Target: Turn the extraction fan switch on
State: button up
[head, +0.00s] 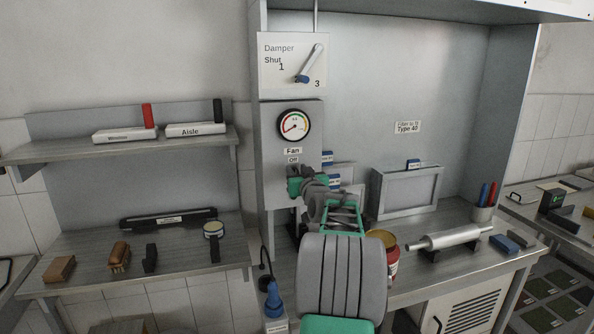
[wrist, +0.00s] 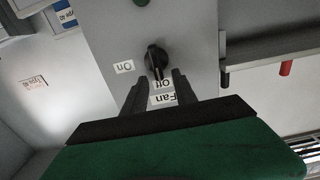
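The fan switch is a black rotary knob (wrist: 156,60) on a grey panel, seen upside down in the wrist view. Its narrow end appears to point toward the "Off" label (wrist: 165,84); the "On" label (wrist: 123,66) is off to its left. The "Fan" label (wrist: 163,99) sits below "Off" in this view and also shows on the panel in the head view (head: 292,151). My gripper (wrist: 157,77) is open, its two dark fingers apart and facing the panel, tips just short of the knob. In the head view my gripper (head: 300,186) hides the knob.
A round gauge (head: 294,124) sits above the fan label, with a damper lever (head: 311,64) higher up. Shelves (head: 150,253) with small items are at left.

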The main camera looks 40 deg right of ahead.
jog(key=shift+c, duration=0.4)
grip_shut()
jog(key=shift+f+m+b, duration=0.1)
jog(key=shift+m+b, duration=0.2)
jog(key=shift+b, duration=0.05)
jog(key=shift+s+d+f+m+b, duration=0.1)
jog(key=shift+d+m+b, duration=0.1)
jog(key=shift+m+b, duration=0.65)
jog(key=m+b, duration=0.1)
jog(key=m, duration=0.1)
jog(key=m+b, duration=0.1)
jog(key=m, duration=0.1)
jog(key=shift+s+d+f+b, duration=0.1)
jog(key=shift+s+d+b, duration=0.1)
jog(key=shift+d+b, duration=0.2)
jog(key=m, duration=0.4)
jog(key=m+b, duration=0.1)
jog(key=m, duration=0.1)
jog(key=shift+s+d+f, duration=0.2)
jog(key=shift+d+f, duration=0.1)
jog(key=shift+f, duration=0.05)
jog(key=m, duration=0.2)
jog(key=f+m, duration=0.1)
jog(key=m, duration=0.2)
jog(key=shift+d+m, duration=0.15)
jog(key=shift+m, duration=0.2)
